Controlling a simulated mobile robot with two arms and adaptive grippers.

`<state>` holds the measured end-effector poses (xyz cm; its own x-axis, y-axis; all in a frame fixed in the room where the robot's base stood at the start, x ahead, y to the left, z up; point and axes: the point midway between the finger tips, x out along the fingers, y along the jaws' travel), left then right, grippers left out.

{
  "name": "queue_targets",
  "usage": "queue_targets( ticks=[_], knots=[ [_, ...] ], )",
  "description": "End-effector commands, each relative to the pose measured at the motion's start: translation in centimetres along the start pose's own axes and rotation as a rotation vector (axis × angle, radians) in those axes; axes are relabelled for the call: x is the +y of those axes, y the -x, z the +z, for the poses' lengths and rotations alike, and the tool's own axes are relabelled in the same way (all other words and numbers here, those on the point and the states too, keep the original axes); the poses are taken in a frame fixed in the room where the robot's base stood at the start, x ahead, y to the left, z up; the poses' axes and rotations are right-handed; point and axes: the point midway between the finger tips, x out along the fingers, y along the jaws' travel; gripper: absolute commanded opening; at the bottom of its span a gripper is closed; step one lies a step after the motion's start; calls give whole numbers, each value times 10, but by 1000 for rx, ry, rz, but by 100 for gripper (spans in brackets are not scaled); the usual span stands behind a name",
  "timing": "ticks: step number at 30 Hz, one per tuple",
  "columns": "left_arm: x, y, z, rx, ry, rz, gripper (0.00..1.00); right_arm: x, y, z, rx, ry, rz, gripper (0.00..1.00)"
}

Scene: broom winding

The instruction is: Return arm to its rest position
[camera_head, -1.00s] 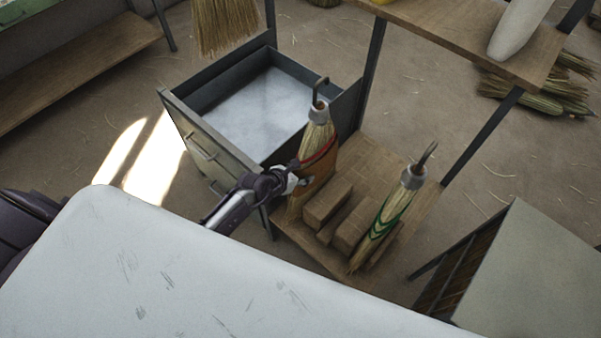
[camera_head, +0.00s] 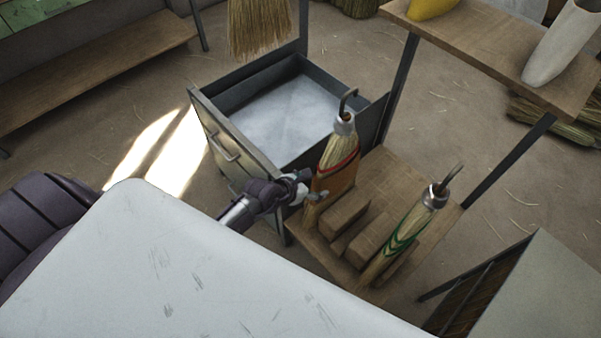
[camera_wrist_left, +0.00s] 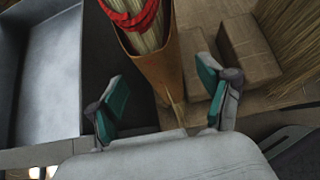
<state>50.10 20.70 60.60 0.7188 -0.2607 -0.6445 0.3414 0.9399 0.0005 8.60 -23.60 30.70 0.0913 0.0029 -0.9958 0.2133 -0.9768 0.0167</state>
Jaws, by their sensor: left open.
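My left gripper (camera_head: 306,194) is open beside the front of the lower shelf. In the left wrist view its two teal-padded fingers (camera_wrist_left: 165,103) stand apart with nothing held between them. A small broom with red bands (camera_head: 340,150) stands upright in a brown leather holder (camera_head: 333,182) just beyond the gripper. In the left wrist view the holder's narrow lower end (camera_wrist_left: 160,66) lies ahead of the fingers; I cannot tell whether they touch it. My right gripper is not in view.
An open metal drawer (camera_head: 222,135) is left of the gripper. Wooden blocks (camera_head: 345,212) and a green-banded broom (camera_head: 408,235) sit on the lower shelf (camera_head: 395,168). A pale tabletop (camera_head: 180,270) fills the foreground. A grey cabinet (camera_head: 545,290) stands at right.

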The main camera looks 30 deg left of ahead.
Motion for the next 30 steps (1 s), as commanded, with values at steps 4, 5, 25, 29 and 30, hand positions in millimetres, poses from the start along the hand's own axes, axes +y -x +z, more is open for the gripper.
queue_targets(
  ticks=[4,5,25,29,30],
  knots=[
    [0,34,-1,1,-3,0,79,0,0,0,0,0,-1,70],
    [0,40,-1,0,-3,1,79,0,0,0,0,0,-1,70],
    [-14,68,-12,-9,148,-61,79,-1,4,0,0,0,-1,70],
    [-35,54,-36,-27,501,-155,79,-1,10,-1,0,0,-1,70],
    [-40,49,-45,-34,644,-175,79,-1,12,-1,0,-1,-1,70]
  ],
)
